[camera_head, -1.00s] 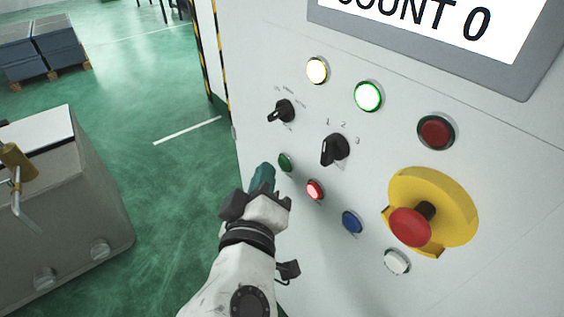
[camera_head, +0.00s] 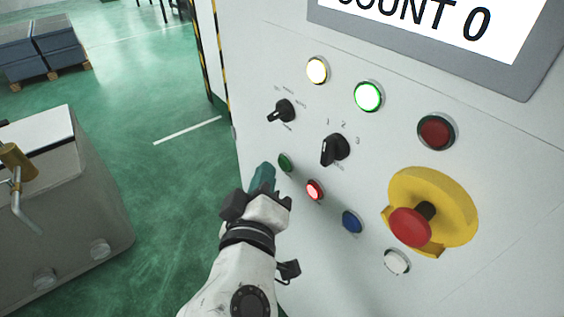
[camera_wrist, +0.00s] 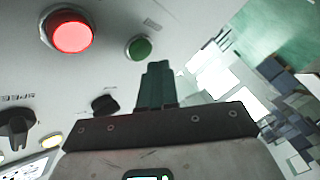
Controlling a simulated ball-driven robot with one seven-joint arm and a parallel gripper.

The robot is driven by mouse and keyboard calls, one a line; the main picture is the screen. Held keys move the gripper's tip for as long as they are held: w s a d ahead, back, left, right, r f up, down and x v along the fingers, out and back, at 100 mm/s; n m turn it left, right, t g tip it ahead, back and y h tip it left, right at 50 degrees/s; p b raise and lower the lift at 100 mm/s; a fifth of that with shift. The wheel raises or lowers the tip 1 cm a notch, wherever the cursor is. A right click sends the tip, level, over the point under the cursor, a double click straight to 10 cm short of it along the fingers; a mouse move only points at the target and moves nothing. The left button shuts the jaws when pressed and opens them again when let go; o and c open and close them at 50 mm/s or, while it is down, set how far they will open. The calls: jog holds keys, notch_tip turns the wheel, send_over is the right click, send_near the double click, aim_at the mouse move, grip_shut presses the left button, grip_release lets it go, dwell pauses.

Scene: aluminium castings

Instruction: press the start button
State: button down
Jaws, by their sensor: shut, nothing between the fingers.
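The green button (camera_head: 285,162), which looks like the start button, sits in the lower left of the grey control panel (camera_head: 400,160). It also shows in the wrist view (camera_wrist: 139,47). My gripper (camera_head: 264,172) is shut and empty, its teal fingers pointing up just left of the green button in the head view. In the wrist view the fingertips (camera_wrist: 157,68) lie close to the button, seemingly a little apart from it; contact cannot be made out. The red lit button (camera_head: 314,189) is beside the green one, and also large in the wrist view (camera_wrist: 70,31).
A red emergency stop (camera_head: 410,227) on a yellow plate sticks out at right. Two black selector knobs (camera_head: 333,150) (camera_head: 281,111) stand above the buttons. A blue button (camera_head: 352,222) and a white button (camera_head: 397,261) are lower right. The display (camera_head: 420,25) reads COUNT 0.

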jog(key=shift+d, duration=0.15)
jog(key=shift+w+d, duration=0.2)
